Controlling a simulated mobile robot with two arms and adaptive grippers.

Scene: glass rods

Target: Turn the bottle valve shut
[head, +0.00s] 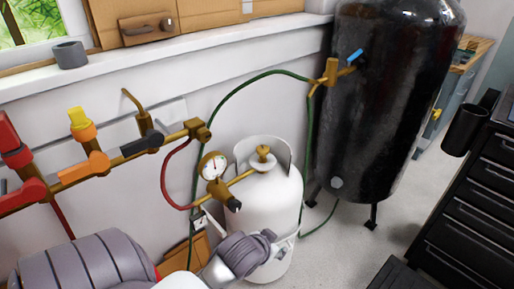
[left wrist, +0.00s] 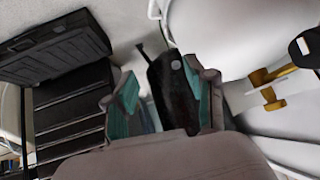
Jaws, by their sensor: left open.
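The white gas bottle (head: 285,190) stands upright on the floor in the head view. Its brass valve knob (head: 263,153) sits on top inside a raised white collar. A brass regulator (head: 222,192) with a round gauge (head: 212,165) joins its left side. My left arm enters the head view from the lower left and ends low in front of the bottle, below the valve. In the left wrist view my left gripper (left wrist: 164,92) has its teal-padded fingers apart, with nothing between them. A brass fitting (left wrist: 268,85) lies right of the fingers, apart from them. My right gripper is not in view.
A tall black tank (head: 385,100) stands behind and right of the bottle. A green hose (head: 240,85) loops over it, and a red hose (head: 165,175) hangs left. A valve manifold (head: 85,165) runs along the wall. A black drawer cabinet (head: 470,215) is at right.

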